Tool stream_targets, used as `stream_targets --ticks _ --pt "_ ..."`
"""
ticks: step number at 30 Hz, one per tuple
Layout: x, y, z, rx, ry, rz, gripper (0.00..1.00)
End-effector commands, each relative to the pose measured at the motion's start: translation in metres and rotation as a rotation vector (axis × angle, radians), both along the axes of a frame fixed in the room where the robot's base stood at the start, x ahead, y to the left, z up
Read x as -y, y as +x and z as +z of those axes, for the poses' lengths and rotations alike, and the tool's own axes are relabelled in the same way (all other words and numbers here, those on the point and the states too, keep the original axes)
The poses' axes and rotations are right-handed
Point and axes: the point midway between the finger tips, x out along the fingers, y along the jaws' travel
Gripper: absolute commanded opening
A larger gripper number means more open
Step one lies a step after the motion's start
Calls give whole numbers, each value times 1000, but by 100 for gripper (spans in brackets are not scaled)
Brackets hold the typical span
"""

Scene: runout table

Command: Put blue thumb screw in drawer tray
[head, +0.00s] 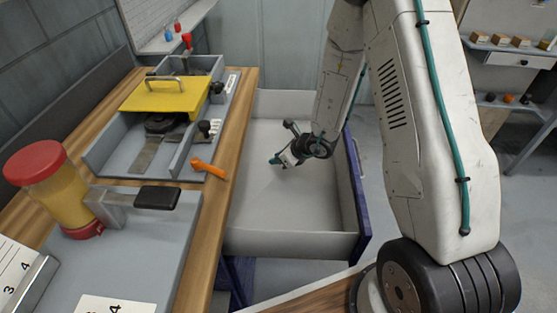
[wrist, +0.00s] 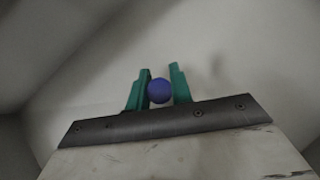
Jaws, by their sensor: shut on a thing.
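The blue thumb screw (wrist: 159,90) shows as a round blue head between the two green fingers of my gripper (wrist: 160,88) in the wrist view. My gripper is shut on it. In the head view my gripper (head: 276,160) is low inside the open drawer tray (head: 270,205), towards its left side. The screw cannot be made out in the head view. The tray is a white-grey box with a blue front at the right, and its visible floor is bare. The gap between the screw and the tray floor cannot be judged.
A wooden bench (head: 232,130) runs along the tray's left side. On it are a grey fixture with a yellow cover (head: 165,97), an orange lever (head: 208,168) and a jar with a red lid (head: 55,185). The tray's raised walls surround my gripper.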

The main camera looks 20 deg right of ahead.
Motion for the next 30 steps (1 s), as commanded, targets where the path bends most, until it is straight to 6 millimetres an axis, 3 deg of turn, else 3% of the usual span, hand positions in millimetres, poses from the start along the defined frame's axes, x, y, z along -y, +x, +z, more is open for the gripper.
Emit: stream_targets --ticks 7,18,19,21,30 --pt "-9 1 -34 -3 1 12 0" --pt "-8 2 -39 -2 1 11 0" --pt "-8 2 -39 -1 0 11 27" --pt "-8 2 -38 -1 0 11 44" --pt "-6 2 -37 0 0 8 44"
